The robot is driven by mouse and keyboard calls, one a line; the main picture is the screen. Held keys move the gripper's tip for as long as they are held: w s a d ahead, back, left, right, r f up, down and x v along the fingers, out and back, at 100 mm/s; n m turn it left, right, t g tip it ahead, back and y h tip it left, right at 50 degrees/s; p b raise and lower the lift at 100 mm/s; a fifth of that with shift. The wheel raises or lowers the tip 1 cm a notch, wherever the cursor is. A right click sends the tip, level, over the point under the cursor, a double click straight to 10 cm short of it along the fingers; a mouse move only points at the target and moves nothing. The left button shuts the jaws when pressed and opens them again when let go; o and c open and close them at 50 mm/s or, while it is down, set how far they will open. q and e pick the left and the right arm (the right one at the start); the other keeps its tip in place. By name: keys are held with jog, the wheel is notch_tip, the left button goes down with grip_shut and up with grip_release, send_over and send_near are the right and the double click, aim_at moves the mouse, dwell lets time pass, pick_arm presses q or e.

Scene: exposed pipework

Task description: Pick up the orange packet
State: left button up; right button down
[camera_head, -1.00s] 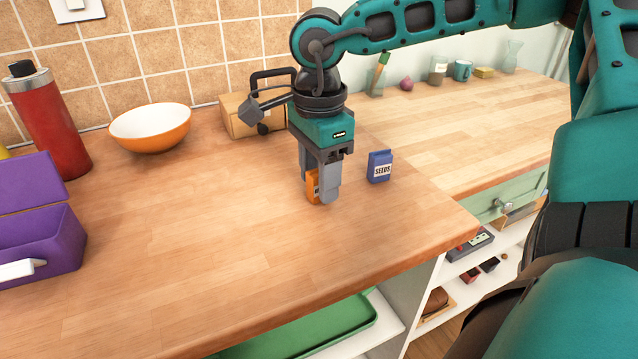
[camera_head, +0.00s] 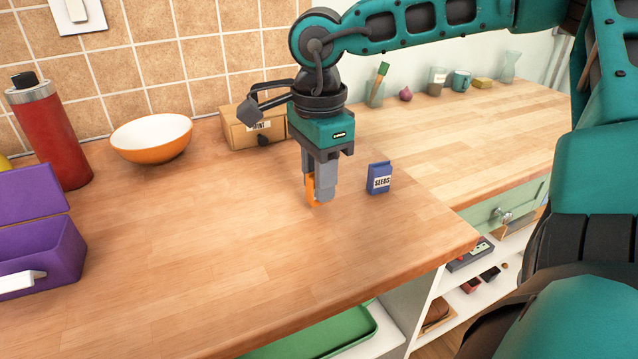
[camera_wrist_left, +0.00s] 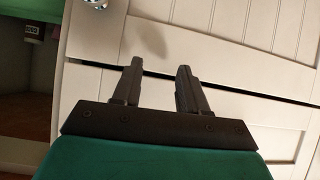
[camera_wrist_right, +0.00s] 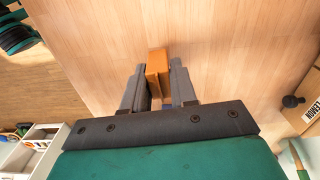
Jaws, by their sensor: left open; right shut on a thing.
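The orange packet (camera_head: 311,188) is between the fingers of my right gripper (camera_head: 320,190) in the head view, mostly hidden by them. In the right wrist view the packet (camera_wrist_right: 157,72) stands out past the fingertips of the right gripper (camera_wrist_right: 160,85), which is shut on it. The packet is over the wooden counter; I cannot tell whether it still touches it. My left gripper (camera_wrist_left: 157,75) is open and empty in the left wrist view, in front of white cabinet fronts.
A blue seeds packet (camera_head: 379,178) stands just right of the right gripper. A wooden box (camera_head: 252,128), an orange bowl (camera_head: 150,150), a red flask (camera_head: 52,140) and a purple box (camera_head: 40,262) stand around. The counter's front middle (camera_head: 200,240) is clear.

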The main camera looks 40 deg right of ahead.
pick_arm(q)
jog(key=r+p, duration=0.1)
jog(key=a+p, duration=0.1)
jog(key=p, duration=0.1)
jog(key=shift+s+r, duration=0.25)
jog(key=shift+r, duration=0.1)
pick_arm(e)
notch_tip(320, 180, up, 18)
jog(key=shift+r, duration=0.2)
pick_arm(q)
jog(key=shift+s, duration=0.1)
